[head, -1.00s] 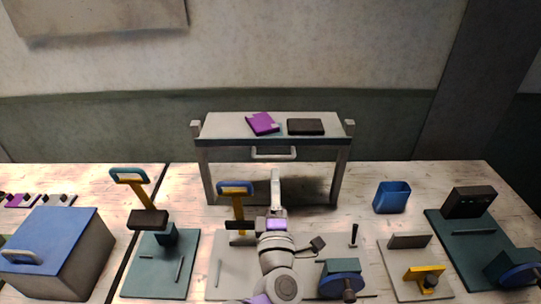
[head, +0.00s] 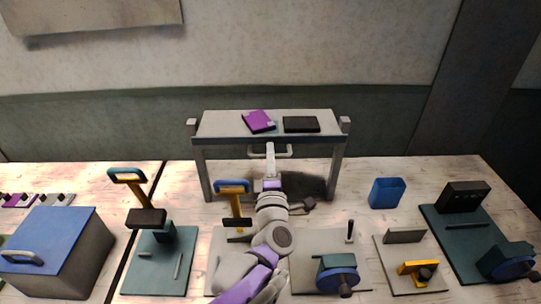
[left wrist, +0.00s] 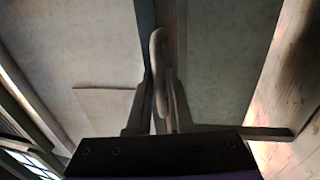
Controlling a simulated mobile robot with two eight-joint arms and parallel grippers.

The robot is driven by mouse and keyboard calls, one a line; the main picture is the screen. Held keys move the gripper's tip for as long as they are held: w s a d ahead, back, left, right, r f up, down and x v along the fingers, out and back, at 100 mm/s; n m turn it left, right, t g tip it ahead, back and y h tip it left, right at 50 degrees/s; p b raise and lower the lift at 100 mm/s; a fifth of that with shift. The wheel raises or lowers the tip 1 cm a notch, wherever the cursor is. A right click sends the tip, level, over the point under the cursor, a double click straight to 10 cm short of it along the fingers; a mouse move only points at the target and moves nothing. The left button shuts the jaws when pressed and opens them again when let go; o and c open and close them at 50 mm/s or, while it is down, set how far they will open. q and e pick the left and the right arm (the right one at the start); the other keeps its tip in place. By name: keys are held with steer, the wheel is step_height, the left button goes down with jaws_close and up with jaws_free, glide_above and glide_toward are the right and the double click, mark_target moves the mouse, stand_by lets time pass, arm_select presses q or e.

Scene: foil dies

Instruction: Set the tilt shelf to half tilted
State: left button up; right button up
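The tilt shelf (head: 218,122) is a pale grey panel on a grey stand at the back centre, with a light bar handle (head: 284,155) at its front edge. A purple book (head: 258,121) and a black box (head: 301,124) lie on it. My left gripper (head: 270,149) is at the left part of this handle. In the left wrist view the handle (left wrist: 158,50) runs between the two fingers of my left gripper (left wrist: 160,85), close to both. Whether they press on it cannot be told. My right gripper is not in view.
A yellow lever with a blue grip (head: 232,187) stands just left of my left arm. A blue bin (head: 387,193) stands right of the shelf. Several fixtures line the front, including a blue-wheeled device (head: 338,276). Bare wood shows around the bin.

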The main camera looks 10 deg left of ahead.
arm_select(q)
jaws_close()
stand_by(0.6)
stand_by(0.5)
steer(key=f+b, duration=0.2)
steer(key=f, duration=0.1)
steer(key=shift+w+f, duration=0.1)
steer(key=shift+w, duration=0.1)
steer(key=o, duration=0.5)
jaws_free()
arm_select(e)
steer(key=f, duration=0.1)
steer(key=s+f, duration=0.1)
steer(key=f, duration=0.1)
arm_select(q)
steer(key=b+v, duration=0.1)
steer(key=v, duration=0.9)
steer(key=shift+s, duration=0.4)
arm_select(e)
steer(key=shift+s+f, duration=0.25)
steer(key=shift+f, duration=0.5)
